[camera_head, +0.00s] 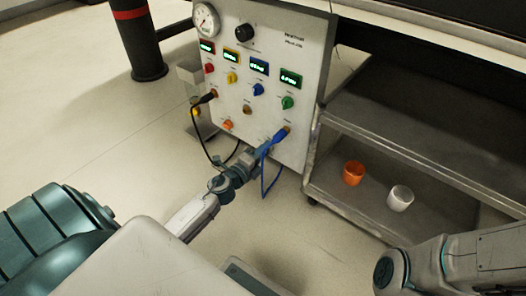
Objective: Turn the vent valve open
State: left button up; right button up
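The upright instrument panel (222,125) carries a large black knob (244,32) near its top, beside a round gauge (206,20). Smaller red (209,68), yellow (232,77), blue (258,89) and green (288,102) knobs sit below lit displays. The labels are too small to read, so I cannot tell which control is the vent valve. My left gripper (260,153) is at the lower right of the panel, by a blue plug (273,141). I cannot tell whether it touches the plug or how its fingers stand. My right gripper is out of view.
A blue cable (268,185) and a black cable (203,135) hang before the panel. A metal cart (345,200) to the right holds an orange cup (353,173) and a white cup (400,198). A dark post (141,45) stands at the upper left. The left floor is clear.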

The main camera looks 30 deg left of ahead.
pick_arm(q)
jog(key=shift+s+f, duration=0.1)
jog(key=o, duration=1)
jog(key=s+b, duration=0.2)
jog(key=s, duration=0.1)
jog(key=s+b, duration=0.2)
jog(key=s, duration=0.2)
jog(key=s+b, duration=0.3)
jog(key=shift+s+a, duration=0.35)
jog(key=shift+a, duration=0.05)
